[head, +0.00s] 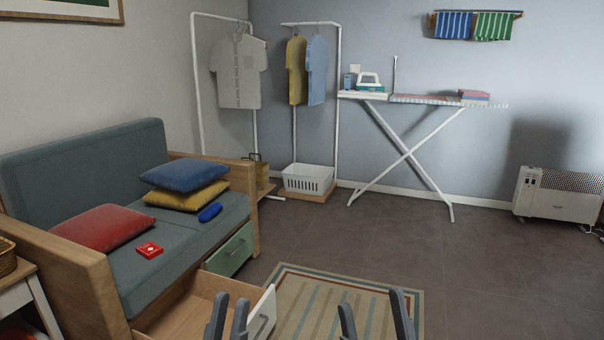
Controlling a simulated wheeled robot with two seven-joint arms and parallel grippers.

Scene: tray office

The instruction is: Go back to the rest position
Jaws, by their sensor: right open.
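My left gripper (228,318) is at the bottom edge of the head view, in front of the open drawer. Its two grey fingers stand apart with a narrow gap and nothing visible between them. My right gripper (374,318) is to the right of it, over the striped rug in the picture. Its fingers are wide apart and empty. Only the finger ends of both grippers show; the rest is cut off by the frame.
A wooden drawer (187,306) with a white front is pulled out under the sofa (150,285). A green-fronted drawer (229,252) is behind it. The striped rug (412,296) lies ahead. Grey floor is free to the right, up to a white heater (556,205). An ironing board (425,99) stands at the back.

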